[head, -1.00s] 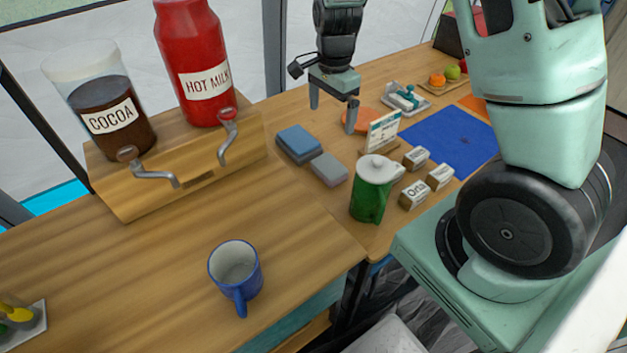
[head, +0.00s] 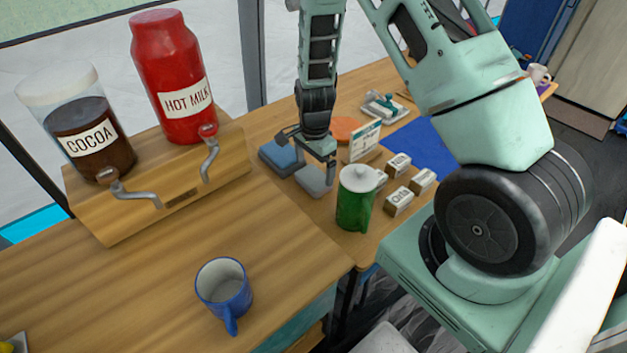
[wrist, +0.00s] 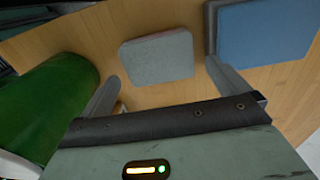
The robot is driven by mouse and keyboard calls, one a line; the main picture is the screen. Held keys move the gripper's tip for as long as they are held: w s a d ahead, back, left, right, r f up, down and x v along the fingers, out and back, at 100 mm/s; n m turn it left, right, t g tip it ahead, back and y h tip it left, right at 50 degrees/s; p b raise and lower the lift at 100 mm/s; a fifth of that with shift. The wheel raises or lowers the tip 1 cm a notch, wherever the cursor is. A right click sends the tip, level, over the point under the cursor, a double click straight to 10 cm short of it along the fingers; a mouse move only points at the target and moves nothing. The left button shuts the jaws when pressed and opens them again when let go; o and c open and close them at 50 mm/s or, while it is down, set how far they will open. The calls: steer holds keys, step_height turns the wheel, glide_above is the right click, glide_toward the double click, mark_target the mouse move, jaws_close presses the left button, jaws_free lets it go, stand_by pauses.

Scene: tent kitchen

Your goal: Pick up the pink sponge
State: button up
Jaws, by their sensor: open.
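No pink sponge shows in these frames. A light grey, sponge-like block (head: 314,182) lies on the wooden table, and a blue block (head: 277,157) lies just left of it. My gripper (head: 315,163) is open and empty, pointing down over the grey block. In the wrist view, the grey block (wrist: 157,57) lies ahead between the two fingers, apart from both. The blue block (wrist: 265,32) is at the right, its near left corner close to the right finger. The fingers partly cover both blocks in the head view.
A green lidded pot (head: 354,205) stands right of the grey block, close to the left finger in the wrist view (wrist: 45,105). Small labelled boxes (head: 399,201), a card stand (head: 364,142) and an orange disc (head: 344,128) are nearby. A blue mug (head: 224,287) stands in front.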

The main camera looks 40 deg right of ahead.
mark_target(315, 176)
step_height(315, 176, down, 4)
steer(key=shift+s+d, duration=0.1)
steer(key=c, duration=0.9)
steer(key=shift+o, duration=0.2)
step_height(315, 176, up, 10)
steer(key=shift+o, duration=1.1)
steer(key=shift+r, duration=0.1)
steer(key=shift+c, duration=0.4)
